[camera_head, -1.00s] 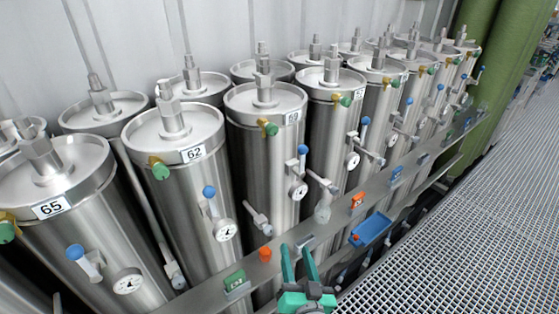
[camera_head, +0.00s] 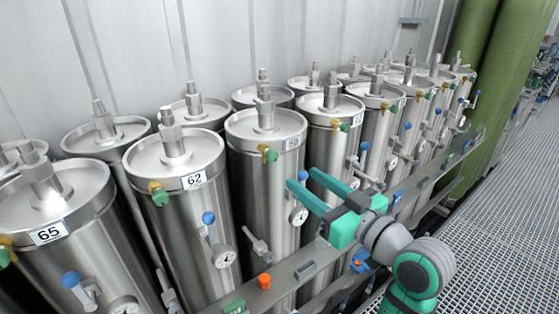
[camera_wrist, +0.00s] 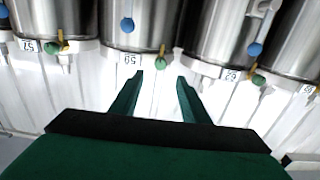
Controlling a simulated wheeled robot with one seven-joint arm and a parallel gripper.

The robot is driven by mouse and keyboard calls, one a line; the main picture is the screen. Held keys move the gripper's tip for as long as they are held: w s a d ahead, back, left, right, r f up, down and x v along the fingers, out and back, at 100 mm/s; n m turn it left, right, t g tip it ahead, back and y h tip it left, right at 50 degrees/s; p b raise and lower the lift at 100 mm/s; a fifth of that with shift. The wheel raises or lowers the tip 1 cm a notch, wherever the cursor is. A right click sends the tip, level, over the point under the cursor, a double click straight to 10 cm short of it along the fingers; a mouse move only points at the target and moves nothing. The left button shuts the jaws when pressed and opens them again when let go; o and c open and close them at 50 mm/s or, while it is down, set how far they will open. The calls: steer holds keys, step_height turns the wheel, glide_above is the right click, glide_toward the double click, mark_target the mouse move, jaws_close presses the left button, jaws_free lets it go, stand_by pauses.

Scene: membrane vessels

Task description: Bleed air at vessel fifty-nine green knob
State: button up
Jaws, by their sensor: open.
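Vessel fifty-nine (camera_head: 258,195) is a steel cylinder with a white 59 label (camera_head: 292,143) at its rim. Its green knob (camera_head: 271,155) sits on a brass fitting left of the label. The wrist view, upside down, shows the same green knob (camera_wrist: 160,63) beside the 59 label (camera_wrist: 129,59). My gripper (camera_head: 301,178) is open and empty, to the right of and below the knob in the head view. In the wrist view the knob appears ahead of the gap between my fingertips (camera_wrist: 160,77), apart from them.
Vessel 62 (camera_head: 188,240) with its own green knob (camera_head: 160,197) stands to the left, vessel 65 (camera_head: 60,255) beyond it. A blue-handled valve (camera_head: 303,175) and gauge (camera_head: 298,215) stick out from vessel fifty-nine near my fingers. A metal rail (camera_head: 285,275) runs in front; grating (camera_head: 480,230) lies right.

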mark_target(275, 158)
steer(key=x, duration=1)
steer(key=shift+w+a+r, duration=0.1)
steer(key=shift+w+a, duration=0.15)
steer(key=shift+w, duration=0.05)
